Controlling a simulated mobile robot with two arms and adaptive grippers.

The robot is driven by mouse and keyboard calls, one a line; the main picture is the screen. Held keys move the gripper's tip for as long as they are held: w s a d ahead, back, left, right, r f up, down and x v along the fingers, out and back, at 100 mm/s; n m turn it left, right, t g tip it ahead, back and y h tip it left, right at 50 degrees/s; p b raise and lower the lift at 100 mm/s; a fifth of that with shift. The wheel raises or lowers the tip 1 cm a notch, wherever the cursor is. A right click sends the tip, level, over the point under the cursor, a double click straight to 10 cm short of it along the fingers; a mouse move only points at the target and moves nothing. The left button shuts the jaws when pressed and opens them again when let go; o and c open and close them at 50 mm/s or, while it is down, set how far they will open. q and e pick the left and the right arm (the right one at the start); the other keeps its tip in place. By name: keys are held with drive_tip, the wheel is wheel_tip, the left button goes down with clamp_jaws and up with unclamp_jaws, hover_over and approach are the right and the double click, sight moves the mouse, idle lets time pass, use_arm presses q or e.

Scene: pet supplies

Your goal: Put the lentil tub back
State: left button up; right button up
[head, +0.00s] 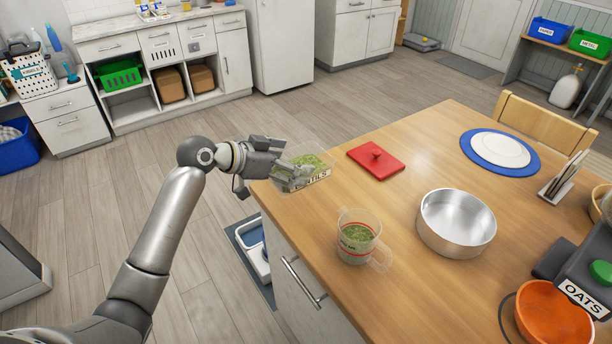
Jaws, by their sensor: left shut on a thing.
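The lentil tub (318,180) is a clear container with green contents and a label that reads in part as lentils. It is at the near-left corner region of the wooden table (430,135). My left gripper (290,172) reaches in from the left and is shut on the tub. The fingers cover part of the tub, and I cannot tell whether its base touches the table. My right gripper is not in view.
A clear measuring jug (357,238) with green contents and a steel bowl (456,222) stand on the table. An oats dispenser (583,290) and an orange bowl (553,313) are at the right. A blue-rimmed plate (500,150) lies farther back. Open floor (130,200) lies left of the table.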

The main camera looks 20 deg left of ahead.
use_arm(q)
drive_tip(key=w+f, duration=0.1)
drive_tip(key=f, duration=0.1)
drive_tip(key=w+d+f, duration=0.1)
drive_tip(key=w+f, duration=0.1)
drive_tip(key=w+d+f+p, duration=0.1)
drive_tip(key=w+f, duration=0.1)
wheel_tip(320, 180, down, 2)
drive_tip(key=shift+f+p, duration=0.1)
drive_tip(key=shift+p, duration=0.55)
drive_tip(key=shift+a+f, duration=0.1)
drive_tip(key=shift+f, duration=0.3)
drive_tip(key=shift+f, duration=0.1)
drive_tip(key=o, duration=0.8)
drive_tip(key=shift+s, duration=0.1)
